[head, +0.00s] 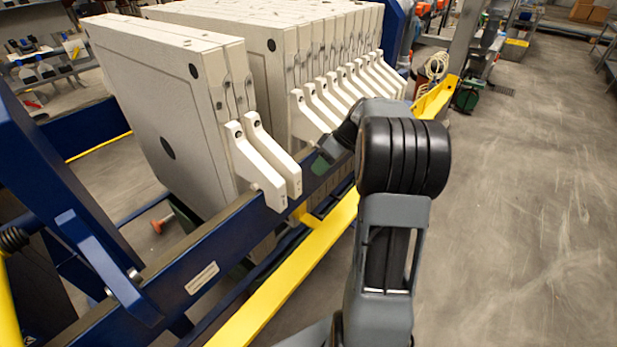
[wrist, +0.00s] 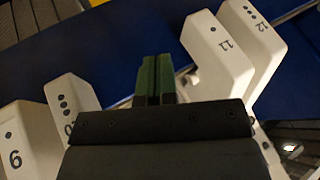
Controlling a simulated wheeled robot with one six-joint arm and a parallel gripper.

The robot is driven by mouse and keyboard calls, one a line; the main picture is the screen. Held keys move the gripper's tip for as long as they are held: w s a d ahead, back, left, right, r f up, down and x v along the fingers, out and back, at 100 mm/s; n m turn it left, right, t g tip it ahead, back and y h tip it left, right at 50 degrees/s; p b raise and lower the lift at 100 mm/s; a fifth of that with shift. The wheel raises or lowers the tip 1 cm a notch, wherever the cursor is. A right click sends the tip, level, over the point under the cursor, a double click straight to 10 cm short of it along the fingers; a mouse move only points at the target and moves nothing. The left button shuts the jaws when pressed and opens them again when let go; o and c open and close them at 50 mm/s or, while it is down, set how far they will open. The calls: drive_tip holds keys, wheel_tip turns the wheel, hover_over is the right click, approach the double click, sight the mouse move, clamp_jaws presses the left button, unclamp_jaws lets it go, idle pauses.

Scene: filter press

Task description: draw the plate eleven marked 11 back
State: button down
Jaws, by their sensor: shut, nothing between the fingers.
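The handle of plate eleven (wrist: 222,55), a white block marked 11, is just right of my gripper (wrist: 155,78) in the wrist view. My gripper's green fingers are shut and empty, in the gap between handle 11 and a handle partly reading 10 (wrist: 72,100). Handle 12 (wrist: 258,42) is close beyond 11. In the head view two cream plates stand together at the near end, apart from the pack. The farther handle of that pair (head: 272,150) appears to be 11. My gripper (head: 320,165) is just beyond it, partly hidden by my wrist; contact cannot be told.
The packed plates (head: 300,40) stand farther back, their handles in a row. A blue side rail (head: 225,250) runs under the handles, with a yellow bar (head: 290,285) outside it. The rail is clear nearer than the pair. Open floor (head: 530,200) lies right.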

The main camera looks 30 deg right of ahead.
drive_tip(key=shift+s+a+f+p, duration=0.15)
drive_tip(key=shift+s+a+f, duration=0.1)
drive_tip(key=shift+a, duration=0.5)
drive_tip(key=shift+s+a+f+p, duration=0.1)
drive_tip(key=shift+s+a, duration=0.15)
drive_tip(key=shift+a, duration=0.5)
drive_tip(key=shift+s+a+f+p, duration=0.15)
drive_tip(key=shift+s+a+f, duration=0.1)
drive_tip(key=shift+a, duration=0.5)
